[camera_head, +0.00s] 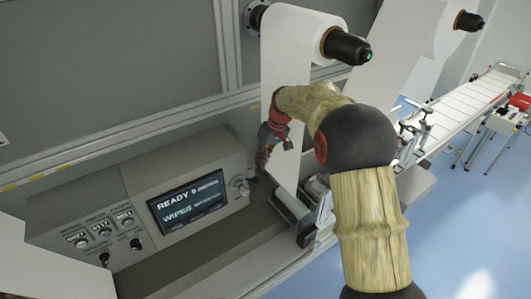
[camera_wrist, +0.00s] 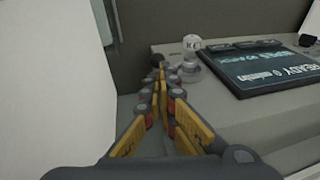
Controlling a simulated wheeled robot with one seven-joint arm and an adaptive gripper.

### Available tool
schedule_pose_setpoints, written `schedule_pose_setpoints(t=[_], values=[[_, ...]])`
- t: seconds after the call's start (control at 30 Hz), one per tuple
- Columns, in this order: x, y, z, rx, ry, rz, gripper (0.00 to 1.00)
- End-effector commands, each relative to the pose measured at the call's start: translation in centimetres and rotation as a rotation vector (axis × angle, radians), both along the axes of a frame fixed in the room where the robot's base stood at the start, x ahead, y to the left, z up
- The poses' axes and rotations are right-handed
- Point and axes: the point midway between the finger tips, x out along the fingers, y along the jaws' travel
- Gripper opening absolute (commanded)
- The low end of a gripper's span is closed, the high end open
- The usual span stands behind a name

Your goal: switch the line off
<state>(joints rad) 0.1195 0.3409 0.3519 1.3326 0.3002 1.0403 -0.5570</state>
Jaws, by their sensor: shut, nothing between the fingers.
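The control console (camera_head: 130,205) stands at the lower left in the head view. Its screen (camera_head: 187,205) reads READY and WIPES; it also shows in the wrist view (camera_wrist: 265,68). A light grey round knob or button (camera_head: 239,184) sits right of the screen; in the wrist view a pale knob (camera_wrist: 190,45) with lettering stands there. My gripper (camera_head: 262,164) is shut and empty beside the console's right end.
Several labelled buttons (camera_head: 102,229) and dark knobs sit on the console's left part. A white web roll (camera_head: 290,35) hangs above, its web running down close behind my gripper. A white sheet (camera_wrist: 50,80) fills the wrist view's left. A conveyor (camera_head: 480,100) lies at right.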

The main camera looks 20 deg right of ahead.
Motion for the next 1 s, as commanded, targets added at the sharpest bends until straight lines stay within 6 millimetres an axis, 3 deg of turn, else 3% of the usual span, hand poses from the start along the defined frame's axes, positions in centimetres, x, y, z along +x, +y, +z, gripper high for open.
schedule_pose_setpoints(t=[0.2, 0.4, 1.0], values=[[0.4, 0.9, -3.6, -0.001, 0.002, 0.001, 0.0], [0.7, 1.3, -5.4, 0.0, 0.0, 0.001, 0.0], [0.7, 1.3, -6.1, 0.016, 0.005, -0.002, 0.0]])
